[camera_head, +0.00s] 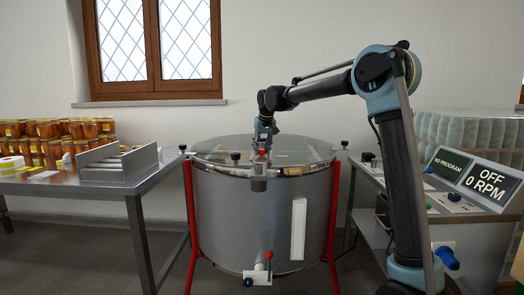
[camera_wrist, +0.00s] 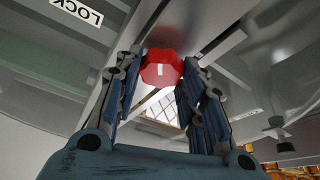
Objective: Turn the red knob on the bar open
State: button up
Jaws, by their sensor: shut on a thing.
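The red knob (camera_wrist: 161,68) sits on the metal bar (camera_wrist: 128,52) that crosses the lid of the steel drum (camera_head: 240,215). A white mark shows on the knob's face. My gripper (camera_wrist: 163,80) has one finger on each side of the knob and is shut on it. In the head view, my gripper (camera_head: 263,146) comes down from above onto the knob (camera_head: 263,152) at the front of the drum's top. A white label reading LOCK (camera_wrist: 77,12) shows near the bar in the wrist view.
A table with honey jars (camera_head: 45,143) and a metal rack (camera_head: 118,163) stands on the left. A control panel (camera_head: 475,182) reading OFF, 0 RPM stands on the right. A valve with a red-tipped handle (camera_head: 267,262) juts from the drum's lower front. Red legs (camera_head: 188,225) support the drum.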

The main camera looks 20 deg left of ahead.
jog(key=m+h, duration=0.1)
jog(key=m, duration=0.2)
jog(key=m+h, duration=0.1)
jog(key=m, duration=0.2)
jog(key=shift+m+t+h, duration=0.3)
jog(key=shift+m+t, duration=0.1)
dwell(0.4)
jog(key=o, duration=1)
jog(key=shift+o, duration=0.2)
jog(key=shift+a+r, duration=0.1)
jog(key=shift+r, duration=0.05)
jog(key=v, duration=1.1)
jog(key=shift+r, duration=0.3)
